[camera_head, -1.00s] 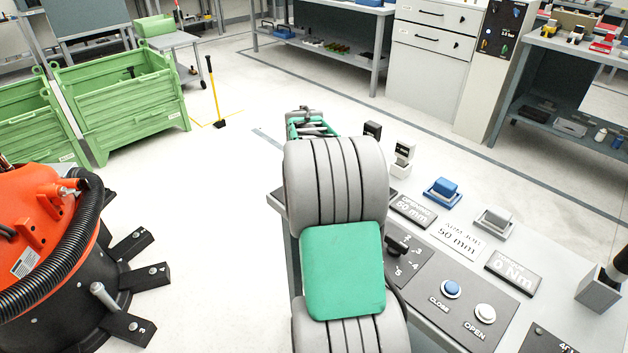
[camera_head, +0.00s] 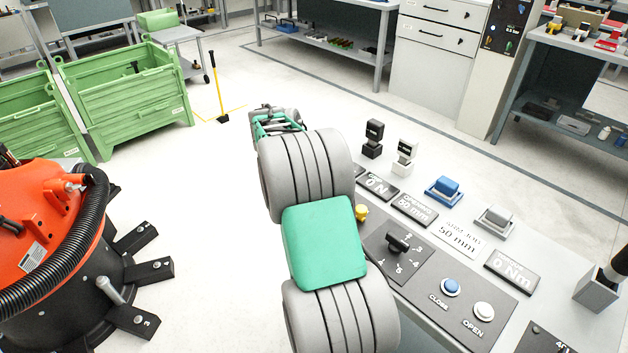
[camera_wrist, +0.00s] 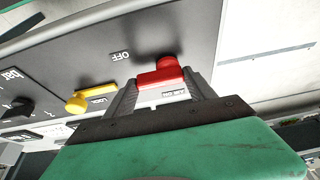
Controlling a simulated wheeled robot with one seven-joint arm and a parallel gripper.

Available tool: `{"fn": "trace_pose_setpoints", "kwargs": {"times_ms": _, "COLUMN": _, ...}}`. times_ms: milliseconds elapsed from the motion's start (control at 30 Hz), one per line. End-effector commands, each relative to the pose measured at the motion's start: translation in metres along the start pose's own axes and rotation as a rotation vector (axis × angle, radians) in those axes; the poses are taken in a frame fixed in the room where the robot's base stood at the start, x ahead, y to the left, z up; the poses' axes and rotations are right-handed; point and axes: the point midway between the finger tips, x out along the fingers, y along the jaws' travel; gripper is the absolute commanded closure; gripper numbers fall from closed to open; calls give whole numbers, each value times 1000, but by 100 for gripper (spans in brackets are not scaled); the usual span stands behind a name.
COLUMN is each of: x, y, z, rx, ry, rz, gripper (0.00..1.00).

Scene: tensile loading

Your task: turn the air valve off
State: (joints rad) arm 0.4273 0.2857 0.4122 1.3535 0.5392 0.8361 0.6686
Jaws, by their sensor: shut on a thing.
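The red air valve handle (camera_wrist: 162,76) sits on a dark grey panel in the wrist view, between the two fingers of my gripper (camera_wrist: 160,92). My gripper is shut on it. A printed OFF label (camera_wrist: 120,56) is on the panel to the left of the handle, upside down in this view. Another small label (camera_wrist: 174,93) lies just below the handle and is hard to read.
A yellow handle (camera_wrist: 80,102) is left of the red one; its yellow knob also shows in the head view (camera_head: 361,212). A black selector knob (camera_head: 398,243), a blue button (camera_head: 450,287) and a white button (camera_head: 484,311) are on the console. An orange-black machine (camera_head: 40,225) stands left.

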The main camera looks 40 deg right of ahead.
Motion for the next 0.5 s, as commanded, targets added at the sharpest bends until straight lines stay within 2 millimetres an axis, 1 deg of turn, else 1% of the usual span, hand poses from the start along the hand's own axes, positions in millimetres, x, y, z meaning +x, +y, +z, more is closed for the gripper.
{"fn": "trace_pose_setpoints", "kwargs": {"times_ms": 467, "x": -1, "y": 0, "z": -1, "rx": 15, "ry": 2, "rz": 3, "gripper": 77}}
{"fn": "trace_pose_setpoints", "kwargs": {"times_ms": 500, "x": -1, "y": 0, "z": -1, "rx": 15, "ry": 2, "rz": 3, "gripper": 33}}
